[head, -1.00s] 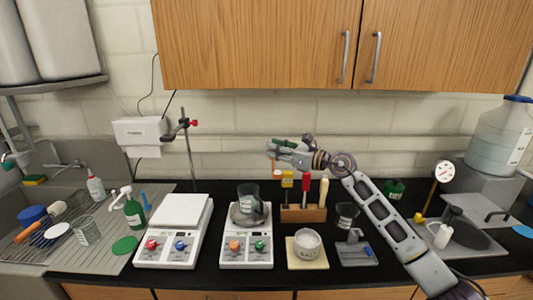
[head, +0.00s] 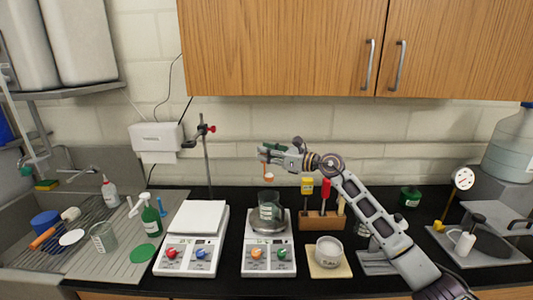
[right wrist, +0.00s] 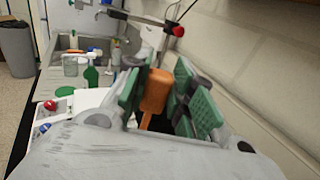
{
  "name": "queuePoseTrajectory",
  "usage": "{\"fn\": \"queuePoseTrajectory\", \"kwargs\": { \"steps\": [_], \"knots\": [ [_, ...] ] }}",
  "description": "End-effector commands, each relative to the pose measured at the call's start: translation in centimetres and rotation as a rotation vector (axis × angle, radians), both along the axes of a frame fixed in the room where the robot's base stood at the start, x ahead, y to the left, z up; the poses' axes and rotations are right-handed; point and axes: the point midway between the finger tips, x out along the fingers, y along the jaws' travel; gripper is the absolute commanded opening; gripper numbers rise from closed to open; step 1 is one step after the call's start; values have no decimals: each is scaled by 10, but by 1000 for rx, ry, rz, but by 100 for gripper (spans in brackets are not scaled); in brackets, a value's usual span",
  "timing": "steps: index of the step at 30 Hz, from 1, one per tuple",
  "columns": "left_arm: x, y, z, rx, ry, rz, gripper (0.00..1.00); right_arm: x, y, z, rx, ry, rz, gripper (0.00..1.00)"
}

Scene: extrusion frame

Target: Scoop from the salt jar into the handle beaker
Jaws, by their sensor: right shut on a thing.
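The salt jar (head: 328,251), a low pale open jar, stands on a beige tile. The handle beaker (head: 269,211), clear glass, stands on the pan of the right balance. My right gripper (head: 269,157) is above the handle beaker. It is shut on an orange scoop (head: 268,178), which hangs below the fingers, apart from the beaker. In the right wrist view the orange handle (right wrist: 155,92) shows between the green finger pads; the scoop's bowl is hidden there, and I cannot tell what it holds. My left gripper is out of view.
The right balance (head: 268,262) stands beside a second balance (head: 190,256). A wooden rack (head: 322,220) with coloured handles is behind the salt jar. A stand rod (head: 206,165) rises at the left. My right forearm partly covers things right of the jar.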

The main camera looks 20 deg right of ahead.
Motion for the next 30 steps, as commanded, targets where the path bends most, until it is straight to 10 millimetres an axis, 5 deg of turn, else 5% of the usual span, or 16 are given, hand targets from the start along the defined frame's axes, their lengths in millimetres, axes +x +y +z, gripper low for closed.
{"fn": "queuePoseTrajectory", "kwargs": {
  "steps": [30],
  "knots": [
    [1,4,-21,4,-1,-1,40,0,1,-32,1,1,1,0]
  ]
}}
